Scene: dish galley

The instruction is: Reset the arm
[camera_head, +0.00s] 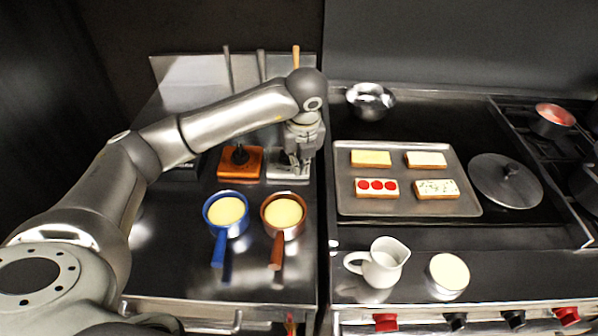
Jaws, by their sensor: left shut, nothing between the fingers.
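My left arm (215,115) reaches in from the left and bends down at its wrist over the back of the left counter. My left gripper (292,168) points down and is shut, with nothing held. It is right of an orange block with a black knob (240,163). The fingertips are small in the picture, and I cannot tell whether they touch the pale item below them. My right gripper is not in view.
A blue pan (227,211) and a brown pan (284,214) of yellow contents stand in front. Right are a tray (410,207) with topped bread slices, a pitcher (384,264), a white round container (448,275), a metal bowl (370,101) and a lid (506,182).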

